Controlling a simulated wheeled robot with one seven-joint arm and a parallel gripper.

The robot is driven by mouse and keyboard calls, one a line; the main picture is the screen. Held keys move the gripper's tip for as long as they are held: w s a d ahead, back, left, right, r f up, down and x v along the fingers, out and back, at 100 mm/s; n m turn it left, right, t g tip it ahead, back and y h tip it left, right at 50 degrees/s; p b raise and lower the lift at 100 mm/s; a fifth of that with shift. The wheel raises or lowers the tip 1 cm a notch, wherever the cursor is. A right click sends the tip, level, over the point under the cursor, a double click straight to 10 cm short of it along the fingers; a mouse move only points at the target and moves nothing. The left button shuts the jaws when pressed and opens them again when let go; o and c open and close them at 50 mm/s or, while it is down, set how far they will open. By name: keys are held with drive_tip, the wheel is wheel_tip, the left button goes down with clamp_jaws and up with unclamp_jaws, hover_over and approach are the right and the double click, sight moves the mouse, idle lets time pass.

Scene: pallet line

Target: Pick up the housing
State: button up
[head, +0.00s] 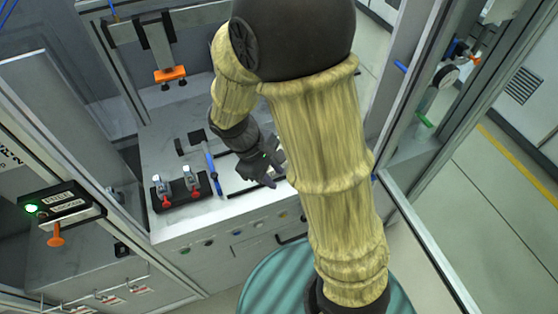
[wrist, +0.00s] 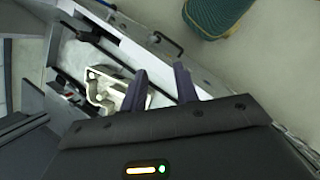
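The housing (wrist: 104,91) shows in the wrist view as a pale beige cast piece with hollow openings, lying on the work surface. My gripper (wrist: 160,69) is open, with its two dark fingers apart and nothing visible between them. The housing is to the left of the left finger, which overlaps its right edge in the picture; I cannot tell whether they touch. In the head view my gripper (head: 271,182) is low over the right part of the bench, and my gripper and arm hide most of the housing there.
The grey bench (head: 185,226) carries a black base with red-tipped toggle clamps (head: 190,184) and a blue-handled tool (head: 212,168). An orange-ended press (head: 170,75) hangs behind. Frame posts stand on both sides. A teal ribbed round object (wrist: 217,14) is beyond the bench edge.

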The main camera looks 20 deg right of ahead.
sight(271, 171)
drive_tip(key=w+a+f+n+t+h+b, duration=0.6)
drive_tip(key=a+f+n+h, duration=0.1)
drive_tip(key=a+n, duration=0.4)
drive_tip(key=shift+n+h, duration=0.4)
drive_tip(key=shift+h, duration=0.3)
drive_tip(key=shift+f, duration=0.15)
drive_tip(key=p+x, duration=0.1)
drive_tip(key=x, duration=1)
drive_tip(key=shift+d+f+p, duration=0.1)
drive_tip(key=shift+d+p, duration=0.05)
drive_tip(key=shift+p, duration=0.25)
drive_tip(key=shift+w+d+f, duration=0.1)
drive_tip(key=shift+d+f, duration=0.1)
drive_tip(key=shift+d, duration=0.1)
drive_tip(key=p+x, duration=0.1)
drive_tip(key=x, duration=0.4)
drive_tip(key=shift+f, duration=0.1)
